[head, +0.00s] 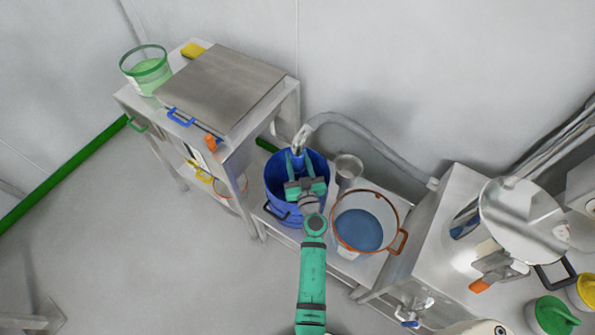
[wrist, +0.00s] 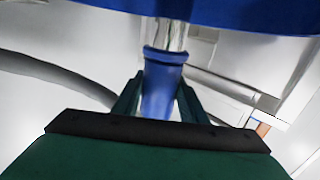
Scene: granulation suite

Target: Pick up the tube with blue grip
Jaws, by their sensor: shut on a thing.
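The tube's blue grip (wrist: 163,75) stands between the two fingers of my gripper (wrist: 160,95) in the wrist view. My gripper is shut on it. A pale, shiny end of the tube shows beyond the blue collar. In the head view my gripper (head: 298,165) is over the blue bucket (head: 282,213), with the tube end at its fingertips. The grey tube (head: 365,135) arches from there along the wall to the steel machine at the right. Most of the grip is hidden by the fingers in the head view.
A clear orange-rimmed tub (head: 402,238) with blue contents stands right of the bucket. A small steel cup (head: 348,168) sits behind it. A steel-topped table (head: 228,85) with a green-rimmed container (head: 148,85) is at the left. The floor at lower left is largely clear.

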